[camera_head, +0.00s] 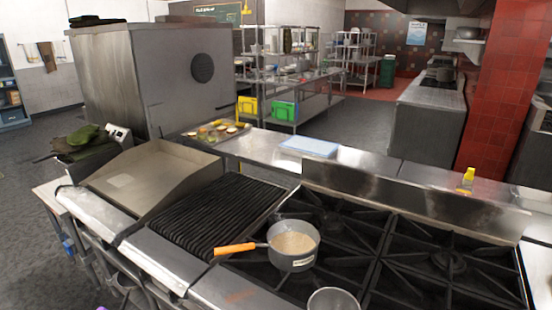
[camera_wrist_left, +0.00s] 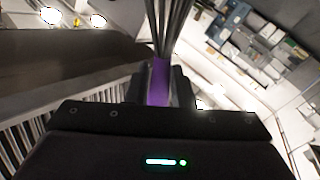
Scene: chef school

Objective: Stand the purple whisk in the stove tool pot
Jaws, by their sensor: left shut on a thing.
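The purple whisk (camera_wrist_left: 159,84) shows in the left wrist view, with its purple handle between the fingers of my left gripper (camera_wrist_left: 160,90). Its metal wires run up and out of the top of that view. My left gripper is shut on the handle. A round metal vessel (camera_head: 333,300) is cut off by the bottom edge of the head view, on the stove (camera_head: 345,255). It may be the stove tool pot, but I cannot tell, and its inside is hardly visible.
A saucepan (camera_head: 292,262) with an orange handle stands on the stove and holds something beige. A ribbed grill (camera_head: 215,212) and a flat griddle (camera_head: 150,178) lie to the left. A yellow bottle (camera_head: 467,180) stands behind the stove. The right burners are bare.

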